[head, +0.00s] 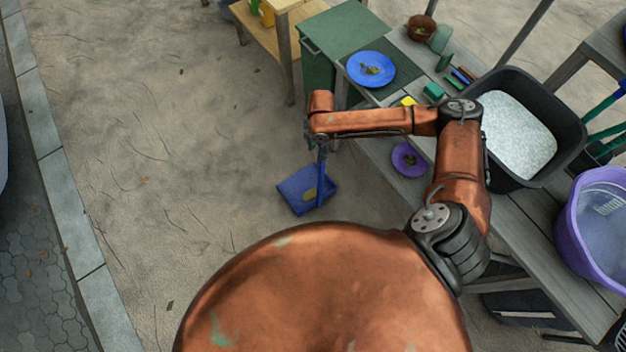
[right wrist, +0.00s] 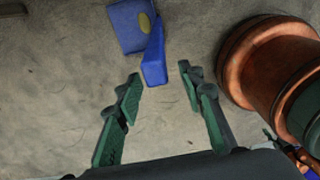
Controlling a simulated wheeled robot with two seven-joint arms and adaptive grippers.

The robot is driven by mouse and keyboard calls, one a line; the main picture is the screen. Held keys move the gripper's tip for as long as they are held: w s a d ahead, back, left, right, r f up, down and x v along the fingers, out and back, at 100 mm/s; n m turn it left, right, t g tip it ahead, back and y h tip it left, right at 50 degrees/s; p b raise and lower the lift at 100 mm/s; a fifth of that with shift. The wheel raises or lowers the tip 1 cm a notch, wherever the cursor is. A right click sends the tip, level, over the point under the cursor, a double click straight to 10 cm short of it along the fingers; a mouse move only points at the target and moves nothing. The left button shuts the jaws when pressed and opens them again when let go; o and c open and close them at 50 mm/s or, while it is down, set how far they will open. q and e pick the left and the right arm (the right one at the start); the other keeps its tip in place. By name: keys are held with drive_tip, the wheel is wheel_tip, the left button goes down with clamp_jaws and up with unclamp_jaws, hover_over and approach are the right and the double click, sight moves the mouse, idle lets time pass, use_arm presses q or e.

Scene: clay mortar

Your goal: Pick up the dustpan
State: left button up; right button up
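The blue dustpan (head: 296,196) is on the sandy ground left of the bench, with its handle rising toward my right gripper (head: 322,145). A small tan patch shows on its pan. In the right wrist view the dustpan (right wrist: 128,28) is at the top, and its handle end points between the fingertips of my right gripper (right wrist: 160,70). The two green-and-dark fingers are apart, with a gap on both sides of the handle; I see no contact. My left gripper is not in view.
A grey wooden bench (head: 525,222) runs along the right. It carries a black tub (head: 570,125), a purple bucket (head: 575,240) and a purple plate (head: 408,160). The ground left of the dustpan is clear.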

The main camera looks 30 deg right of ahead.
drive_tip(key=shift+w+d+r, duration=0.2)
drive_tip(key=shift+d+r, duration=0.05)
drive_tip(key=shift+d, duration=0.3)
drive_tip(key=shift+w+d+r, duration=0.2)
drive_tip(key=shift+d+r, duration=0.05)
drive_tip(key=shift+d, duration=0.25)
wheel_tip(320, 180, down, 8)
drive_tip(key=b, duration=0.2)
drive_tip(key=shift+s+r+b, duration=0.25)
drive_tip(key=shift+s+b, duration=0.1)
drive_tip(key=shift+s, duration=0.05)
drive_tip(key=shift+c, duration=0.6)
clamp_jaws()
drive_tip(key=shift+w, duration=0.1)
